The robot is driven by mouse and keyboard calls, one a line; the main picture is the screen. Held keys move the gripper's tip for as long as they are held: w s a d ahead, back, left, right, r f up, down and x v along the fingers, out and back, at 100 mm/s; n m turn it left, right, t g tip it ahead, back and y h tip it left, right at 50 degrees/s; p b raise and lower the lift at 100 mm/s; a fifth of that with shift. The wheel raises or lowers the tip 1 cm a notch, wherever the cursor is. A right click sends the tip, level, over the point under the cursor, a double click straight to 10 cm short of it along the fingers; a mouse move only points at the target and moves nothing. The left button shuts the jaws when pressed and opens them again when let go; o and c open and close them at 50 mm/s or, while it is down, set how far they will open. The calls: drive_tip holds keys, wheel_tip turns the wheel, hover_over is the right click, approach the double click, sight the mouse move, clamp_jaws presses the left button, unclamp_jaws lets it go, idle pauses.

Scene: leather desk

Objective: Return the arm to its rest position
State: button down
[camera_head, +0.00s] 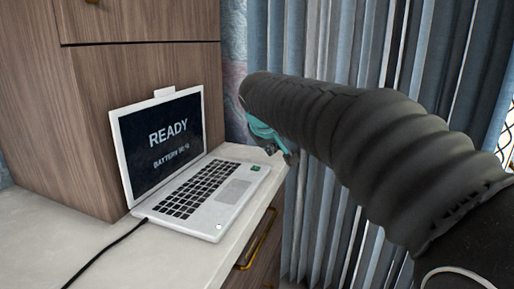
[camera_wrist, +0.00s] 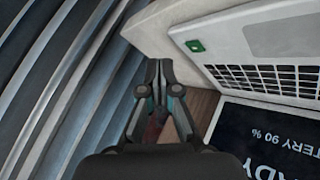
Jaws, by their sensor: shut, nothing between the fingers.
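My gripper (camera_wrist: 158,68) shows in the wrist view with its fingers together and nothing between them. It hangs in front of the desk's edge, apart from the laptop (camera_wrist: 270,40). In the head view my dark ribbed arm reaches in from the right and hides most of the gripper; only some teal parts show beneath its end, to the right of the laptop.
The open laptop (camera_head: 222,212) stands on the pale desk top (camera_head: 40,225), its screen reading "READY" and "BATTERY 90 %". A black cable (camera_head: 108,252) runs from its left side. A wooden cabinet (camera_head: 95,130) stands behind. Grey-blue curtains (camera_head: 310,40) hang at the right.

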drive_tip(key=s+d+f+m+g, duration=0.1)
drive_tip(key=s+d+f+m, duration=0.15)
drive_tip(key=s+d, duration=0.45)
drive_tip(key=s+d+f+m+g, duration=0.1)
drive_tip(key=s+d+f, duration=0.3)
drive_tip(key=s, duration=0.7)
drive_tip(key=s+d+f+m, duration=0.1)
drive_tip(key=s+f, duration=0.4)
drive_tip(key=s, duration=0.2)
drive_tip(key=s+d+f+m+y, duration=0.1)
drive_tip(key=s+f+m, duration=0.1)
drive_tip(key=s+f, duration=0.3)
drive_tip(key=s, duration=0.3)
drive_tip(key=shift+d+f+g, duration=0.35)
drive_tip(key=shift+g, duration=0.05)
